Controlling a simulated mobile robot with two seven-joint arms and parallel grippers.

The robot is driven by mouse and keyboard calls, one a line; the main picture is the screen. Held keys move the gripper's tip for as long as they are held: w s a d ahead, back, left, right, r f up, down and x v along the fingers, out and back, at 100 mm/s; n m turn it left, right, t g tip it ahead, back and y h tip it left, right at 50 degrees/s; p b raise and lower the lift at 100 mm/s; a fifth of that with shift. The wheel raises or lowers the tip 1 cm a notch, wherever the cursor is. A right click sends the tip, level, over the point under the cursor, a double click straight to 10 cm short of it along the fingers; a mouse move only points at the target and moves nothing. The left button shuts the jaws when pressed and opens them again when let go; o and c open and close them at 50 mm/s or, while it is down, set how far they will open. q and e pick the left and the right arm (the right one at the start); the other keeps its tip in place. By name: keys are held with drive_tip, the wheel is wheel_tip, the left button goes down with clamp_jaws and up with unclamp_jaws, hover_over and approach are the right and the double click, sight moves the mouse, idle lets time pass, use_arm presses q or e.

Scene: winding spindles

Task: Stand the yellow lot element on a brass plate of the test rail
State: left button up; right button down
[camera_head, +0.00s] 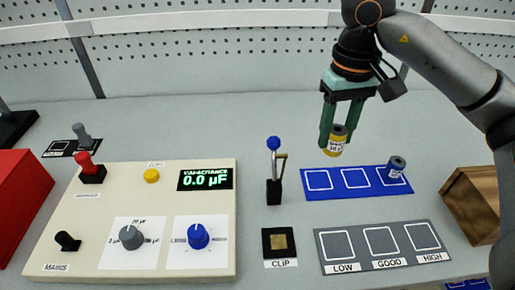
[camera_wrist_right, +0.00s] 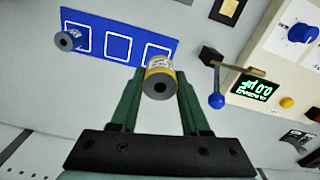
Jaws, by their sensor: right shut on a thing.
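The yellow lot element (camera_head: 337,142) is a small yellow-banded cylinder with a dark grey end. My right gripper (camera_head: 339,132) is shut on it and holds it above the table, just behind the blue mat. In the right wrist view the yellow element (camera_wrist_right: 159,78) sits between the green fingers (camera_wrist_right: 158,92), its grey end facing the camera. A brass plate (camera_head: 278,242) shows on the black block labelled CLIP, in front of the lever; nothing rests on it. No other brass plate is clear. My left gripper is not in view.
A blue-labelled element (camera_head: 396,167) stands on the right square of the blue mat (camera_head: 334,169). The grey LOW, GOOD, HIGH mat (camera_head: 362,243) is empty. A blue-knobbed lever (camera_head: 274,170) rises behind the clip. The meter panel (camera_head: 130,190) reads 0.0 µF. A wooden box (camera_head: 470,198) stands right.

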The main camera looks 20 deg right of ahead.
drive_tip(key=w+a+f, duration=0.1)
drive_tip(key=w+f, duration=0.2)
drive_tip(key=w, duration=0.1)
drive_tip(key=w+a+f, duration=0.1)
drive_tip(key=w+f, duration=0.2)
drive_tip(key=w, duration=0.1)
drive_tip(key=w+f, duration=0.3)
drive_tip(key=w, duration=0.1)
drive_tip(key=shift+a+f+p, duration=0.15)
drive_tip(key=shift+a+p, duration=0.15)
drive_tip(key=shift+a, duration=0.1)
drive_tip(key=shift+f, duration=1.55)
drive_tip(key=shift+f, duration=0.2)
drive_tip(key=shift+c, duration=1.9)
unclamp_jaws()
